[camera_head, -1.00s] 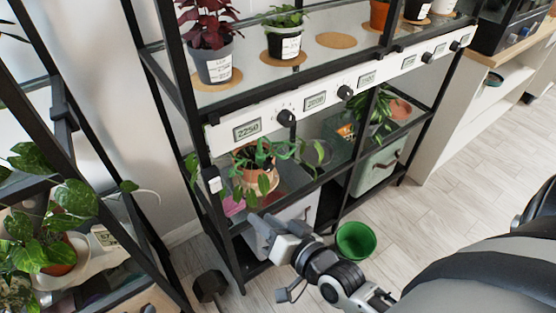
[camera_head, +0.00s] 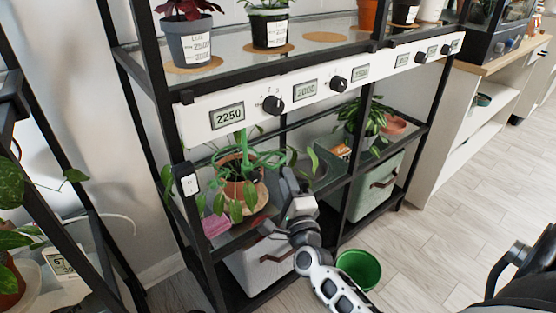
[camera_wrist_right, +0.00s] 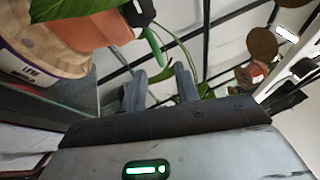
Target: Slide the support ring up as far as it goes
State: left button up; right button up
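The support ring (camera_head: 262,160) is green and sits around the stems of a potted plant on the middle shelf. Its terracotta pot (camera_head: 232,190) stands below the ring, and leaves hide parts of both. My right gripper (camera_head: 288,182) is just right of the pot, close to the ring's right side. In the right wrist view my right gripper (camera_wrist_right: 161,86) has its two fingers apart with nothing clearly between them. A green piece, seemingly of the ring (camera_wrist_right: 153,45), shows beyond the fingers beside a black part. Contact with the ring cannot be told. My left gripper is not in view.
A white control strip (camera_head: 320,85) with knobs and displays runs along the shelf edge above the plant. Black posts frame the shelf. A pink block (camera_head: 215,226) lies left of the pot. Another plant (camera_head: 368,118) stands to the right. A green bucket (camera_head: 358,268) is on the floor.

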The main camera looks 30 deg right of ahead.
aim_at(266, 164)
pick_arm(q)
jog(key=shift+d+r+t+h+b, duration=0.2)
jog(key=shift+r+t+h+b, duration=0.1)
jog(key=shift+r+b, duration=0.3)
pick_arm(e)
jog(key=x, duration=0.8)
jog(key=shift+w+r, duration=0.1)
